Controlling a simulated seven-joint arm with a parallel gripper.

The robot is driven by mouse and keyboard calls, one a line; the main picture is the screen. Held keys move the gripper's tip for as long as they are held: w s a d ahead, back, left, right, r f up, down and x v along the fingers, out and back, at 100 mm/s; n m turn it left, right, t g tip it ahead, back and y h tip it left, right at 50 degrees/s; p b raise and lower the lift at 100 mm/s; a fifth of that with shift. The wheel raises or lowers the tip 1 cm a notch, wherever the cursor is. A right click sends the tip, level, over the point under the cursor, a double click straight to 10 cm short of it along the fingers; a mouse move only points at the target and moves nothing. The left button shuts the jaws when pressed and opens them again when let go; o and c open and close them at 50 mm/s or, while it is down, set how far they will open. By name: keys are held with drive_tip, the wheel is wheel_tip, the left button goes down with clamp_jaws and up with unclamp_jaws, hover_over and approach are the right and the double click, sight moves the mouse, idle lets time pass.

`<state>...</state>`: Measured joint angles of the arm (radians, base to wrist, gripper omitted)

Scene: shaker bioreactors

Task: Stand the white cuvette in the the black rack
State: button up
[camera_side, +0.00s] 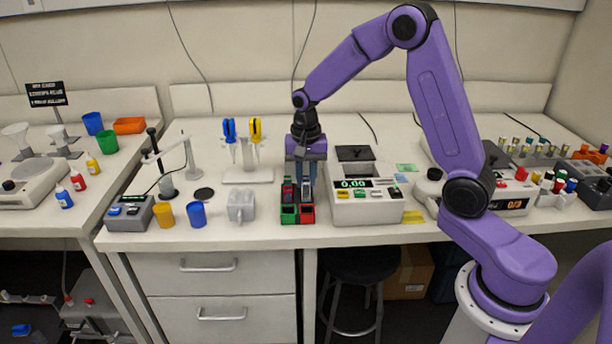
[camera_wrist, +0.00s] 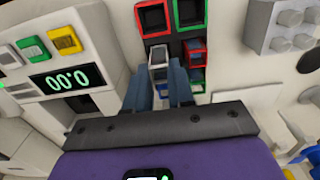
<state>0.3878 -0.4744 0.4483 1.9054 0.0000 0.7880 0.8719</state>
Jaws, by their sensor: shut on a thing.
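The black rack (camera_wrist: 172,43) lies below my gripper. It has red-rimmed and green-rimmed compartments, and in the side view its front end (camera_side: 298,204) shows green on the left and red on the right. My gripper (camera_wrist: 160,83) is shut on the white cuvette (camera_wrist: 158,56), which is upright or nearly so between the fingers, over the red-rimmed column. In the side view my gripper (camera_side: 305,187) points straight down at the rack. The cuvette's lower end is hidden, so I cannot tell how deep it sits in a compartment.
The scale (camera_side: 367,205), reading 0.00, is close on the right of the rack. A whitish block with knobs (camera_side: 241,206) and a pipette stand (camera_side: 248,176) are on the left.

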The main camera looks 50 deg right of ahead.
sight(306, 200)
drive_tip(key=shift+f, duration=1)
drive_tip(key=o, duration=0.9)
drive_tip(key=shift+c, duration=0.2)
drive_tip(key=shift+r, duration=0.1)
wheel_tip(306, 200, up, 7)
idle(0.5)
drive_tip(key=shift+a, duration=0.1)
